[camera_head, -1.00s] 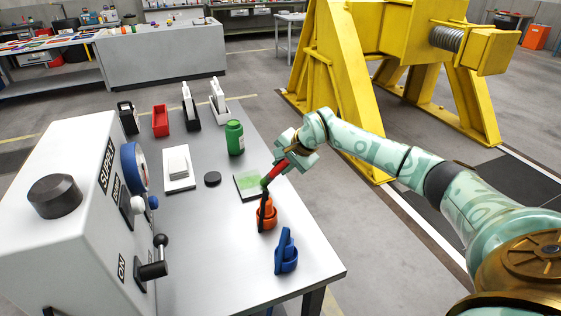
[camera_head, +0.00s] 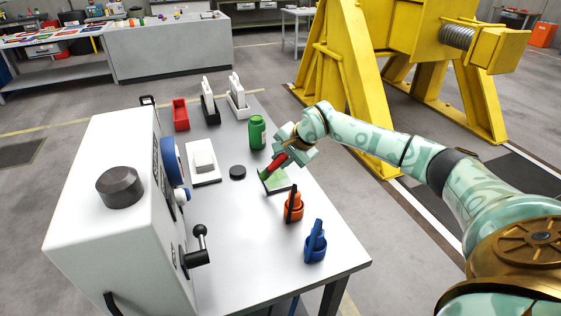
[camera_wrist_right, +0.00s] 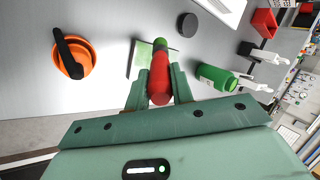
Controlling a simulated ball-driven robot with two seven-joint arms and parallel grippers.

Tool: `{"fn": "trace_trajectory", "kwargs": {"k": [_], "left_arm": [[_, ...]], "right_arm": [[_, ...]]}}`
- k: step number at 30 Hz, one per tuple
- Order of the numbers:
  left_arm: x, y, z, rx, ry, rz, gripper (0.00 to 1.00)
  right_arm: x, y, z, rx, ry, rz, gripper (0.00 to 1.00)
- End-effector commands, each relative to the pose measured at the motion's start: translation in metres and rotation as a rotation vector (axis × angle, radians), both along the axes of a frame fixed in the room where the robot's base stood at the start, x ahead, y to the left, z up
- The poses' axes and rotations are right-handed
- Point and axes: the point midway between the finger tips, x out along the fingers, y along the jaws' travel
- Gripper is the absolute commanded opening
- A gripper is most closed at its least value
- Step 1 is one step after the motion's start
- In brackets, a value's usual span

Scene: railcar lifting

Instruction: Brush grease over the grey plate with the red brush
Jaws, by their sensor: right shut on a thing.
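My right gripper (camera_head: 288,154) is shut on the red brush (camera_head: 278,161) and holds it tilted over the grey plate (camera_head: 284,188). The brush's green-coated tip is low at the plate's far left part; I cannot tell for sure whether it touches. Green grease covers much of the plate, and a grey strip shows at its near edge. In the right wrist view, the brush handle (camera_wrist_right: 159,76) sits between both fingers, and its green head overlaps the plate (camera_wrist_right: 136,62). My left gripper is not in view.
A green bottle (camera_head: 257,133) stands just behind the plate. A black puck (camera_head: 237,172) lies to its left. A white supply box (camera_head: 110,230) with a lever fills the table's left side.

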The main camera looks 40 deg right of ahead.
Motion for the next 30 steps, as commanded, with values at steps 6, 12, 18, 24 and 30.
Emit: {"fn": "trace_trajectory", "kwargs": {"k": [6, 12, 18, 24, 30], "left_arm": [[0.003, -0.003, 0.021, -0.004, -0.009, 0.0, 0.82], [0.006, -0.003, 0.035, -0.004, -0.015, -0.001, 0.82], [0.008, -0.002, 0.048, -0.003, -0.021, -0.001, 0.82], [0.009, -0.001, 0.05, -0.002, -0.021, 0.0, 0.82], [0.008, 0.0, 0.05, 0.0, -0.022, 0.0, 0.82]], "right_arm": [[-0.007, -0.005, 0.023, 0.0, 0.002, -0.007, 0.0], [-0.011, -0.009, 0.041, -0.001, 0.003, -0.015, 0.0], [-0.016, -0.013, 0.057, -0.001, 0.002, -0.019, 0.0], [-0.017, -0.014, 0.059, 0.0, 0.004, -0.021, 0.0], [-0.017, -0.014, 0.058, 0.0, 0.004, -0.021, 0.0]]}}
